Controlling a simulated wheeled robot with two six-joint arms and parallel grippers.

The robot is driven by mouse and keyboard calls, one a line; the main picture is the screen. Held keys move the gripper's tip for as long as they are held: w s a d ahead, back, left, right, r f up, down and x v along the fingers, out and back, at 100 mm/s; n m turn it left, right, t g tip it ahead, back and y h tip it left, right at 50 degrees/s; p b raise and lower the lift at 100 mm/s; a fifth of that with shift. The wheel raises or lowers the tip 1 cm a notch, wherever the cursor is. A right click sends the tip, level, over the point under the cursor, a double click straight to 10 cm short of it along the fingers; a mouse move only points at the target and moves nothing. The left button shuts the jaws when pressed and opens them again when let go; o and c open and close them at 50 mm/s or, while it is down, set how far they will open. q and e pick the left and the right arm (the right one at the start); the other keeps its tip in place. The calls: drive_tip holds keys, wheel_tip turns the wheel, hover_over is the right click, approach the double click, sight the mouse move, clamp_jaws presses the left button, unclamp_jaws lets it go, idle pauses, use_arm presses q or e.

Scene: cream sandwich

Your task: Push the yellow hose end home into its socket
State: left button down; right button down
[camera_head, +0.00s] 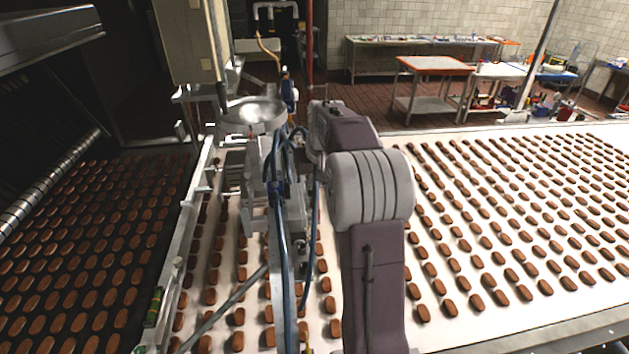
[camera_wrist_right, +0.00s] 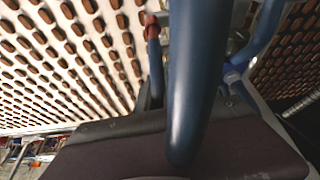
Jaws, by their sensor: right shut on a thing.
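My right arm rises from the bottom of the head view, and its gripper (camera_head: 305,150) is at the machine's blue hoses. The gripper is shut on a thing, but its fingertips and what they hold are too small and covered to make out. A yellow-orange hose (camera_head: 266,45) curves down behind the metal bowl. I cannot make out its end or the socket. In the right wrist view a thick blue hose (camera_wrist_right: 195,75) crosses close in front of the lens, hiding the middle. A thinner blue tube with a reddish top (camera_wrist_right: 152,30) stands left of it. My left gripper is not in view.
A metal bowl (camera_head: 254,110) tops the depositing machine over the white belt (camera_head: 420,335). Rows of brown biscuits cover the belt. Upright blue hoses (camera_head: 281,240) stand left of my arm. A dark conveyor (camera_head: 165,220) lies left; work tables (camera_head: 435,66) stand far behind.

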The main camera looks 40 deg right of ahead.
sight(314, 189)
drive_tip(key=shift+f+b, duration=1.3)
drive_tip(key=shift+f, duration=0.45)
drive_tip(key=c, duration=1.4)
unclamp_jaws()
drive_tip(key=shift+r, duration=0.1)
drive_tip(key=shift+c, duration=0.2)
drive_tip(key=shift+r, duration=0.35)
drive_tip(key=b+v, duration=0.1)
drive_tip(key=v, duration=0.7)
drive_tip(key=shift+b, duration=0.35)
drive_tip(key=shift+s+r, duration=0.1)
drive_tip(key=shift+a, duration=0.1)
